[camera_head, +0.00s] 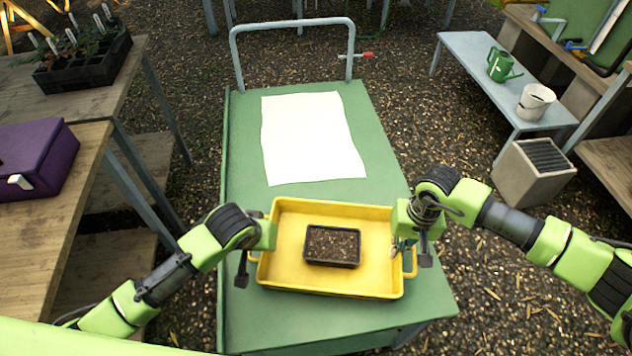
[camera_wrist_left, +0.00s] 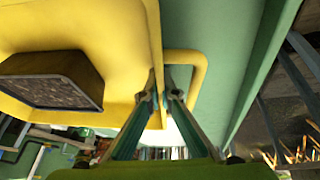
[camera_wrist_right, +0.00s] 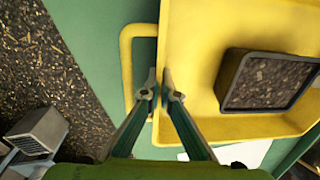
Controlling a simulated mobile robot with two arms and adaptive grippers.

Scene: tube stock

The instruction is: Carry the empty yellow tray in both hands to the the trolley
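The yellow tray (camera_head: 284,277) is level over the near end of the green trolley (camera_head: 238,187) and looks to rest on it. The tray is not empty: a small black pot of soil (camera_head: 333,246) stands inside it. My left gripper (camera_head: 243,268) is at the tray's left side; in the left wrist view its fingers (camera_wrist_left: 162,96) are closed on the tray wall beside a handle loop. My right gripper (camera_head: 412,246) is at the right side; in the right wrist view its fingers (camera_wrist_right: 160,84) are closed on the wall there. The trolley wheels are hidden.
A white sheet (camera_head: 309,138) lies on the trolley beyond the tray, before a grey rail (camera_head: 292,24). At left, wooden benches hold a purple box (camera_head: 40,160) and a black plant tray (camera_head: 85,66). At right, a grey bench (camera_head: 478,62) holds a green watering can (camera_head: 501,66) and white pot (camera_head: 535,101).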

